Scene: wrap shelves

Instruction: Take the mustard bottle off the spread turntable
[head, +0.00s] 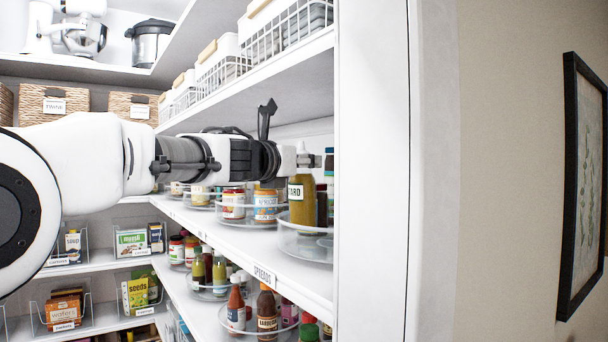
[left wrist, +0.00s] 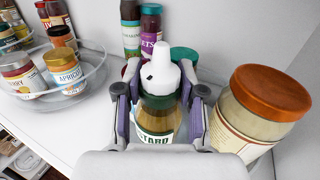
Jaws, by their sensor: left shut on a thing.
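The mustard bottle (head: 301,203) is yellow-brown with a white label. It stands upright at the clear spread turntable (head: 305,248), near the right end of the middle shelf; I cannot tell whether its base touches the turntable. My left gripper (head: 308,160) reaches in from the left at the bottle's top. In the left wrist view the left gripper (left wrist: 160,100) is shut around the mustard bottle (left wrist: 162,122), one finger on each side, below its white cap. The bottle's lower part is hidden there. My right gripper is not in view.
A large jar with an orange lid (left wrist: 270,92) stands close to the right finger. Dark bottles (left wrist: 150,28) stand behind. Another clear turntable (left wrist: 88,72) with jars is at left. A shelf above (head: 270,75) and the white side wall (head: 370,150) bound the space.

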